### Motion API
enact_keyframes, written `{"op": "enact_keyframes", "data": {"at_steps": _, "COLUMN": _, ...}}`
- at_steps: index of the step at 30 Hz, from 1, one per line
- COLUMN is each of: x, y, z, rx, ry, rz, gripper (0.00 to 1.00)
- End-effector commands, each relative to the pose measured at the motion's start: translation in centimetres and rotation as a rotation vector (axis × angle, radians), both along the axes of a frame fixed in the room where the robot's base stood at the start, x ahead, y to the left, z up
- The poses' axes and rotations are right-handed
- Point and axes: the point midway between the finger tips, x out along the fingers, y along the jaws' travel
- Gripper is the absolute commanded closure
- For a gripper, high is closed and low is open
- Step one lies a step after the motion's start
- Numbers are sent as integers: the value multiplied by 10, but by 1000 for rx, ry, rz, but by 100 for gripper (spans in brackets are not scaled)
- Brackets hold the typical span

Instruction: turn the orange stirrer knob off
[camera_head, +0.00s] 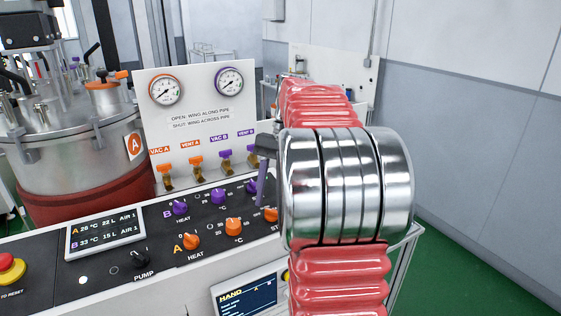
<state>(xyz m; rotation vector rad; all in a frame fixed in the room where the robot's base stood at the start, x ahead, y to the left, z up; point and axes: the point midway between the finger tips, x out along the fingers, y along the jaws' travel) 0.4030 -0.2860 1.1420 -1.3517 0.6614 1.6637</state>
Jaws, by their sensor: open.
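The orange stirrer knob (270,214) is at the right end of the orange row on the black control panel. My arm covers its right side and most of its label, of which only "ST" shows. I cannot tell its pointer setting. My gripper (262,182) shows only in part, as a grey block with a slim finger pointing down, left of my red arm and its chrome joint. It is open, and the visible finger appears above and slightly left of the stirrer knob in the picture. I cannot tell whether it touches anything. The other finger is hidden.
Orange knobs for °C (233,226) and heat (190,241) sit to the left. A purple row (218,195) lies behind. Orange and purple valves (196,162) stand below two gauges. A pump knob (138,260), red button (10,268) and HAND screen (250,298) are nearby.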

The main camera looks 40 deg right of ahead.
Motion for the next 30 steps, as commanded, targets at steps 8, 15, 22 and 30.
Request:
{"op": "enact_keyframes", "data": {"at_steps": 8, "x": 2, "y": -13, "z": 38, "rx": -2, "ry": -2, "rz": -2, "gripper": 54}}
{"op": "enact_keyframes", "data": {"at_steps": 15, "x": 3, "y": -21, "z": 67, "rx": -1, "ry": -1, "rz": -1, "gripper": 54}}
{"op": "enact_keyframes", "data": {"at_steps": 22, "x": 5, "y": -29, "z": 92, "rx": -2, "ry": -2, "rz": -2, "gripper": 54}}
{"op": "enact_keyframes", "data": {"at_steps": 30, "x": 5, "y": -34, "z": 109, "rx": -1, "ry": -2, "rz": -1, "gripper": 54}}
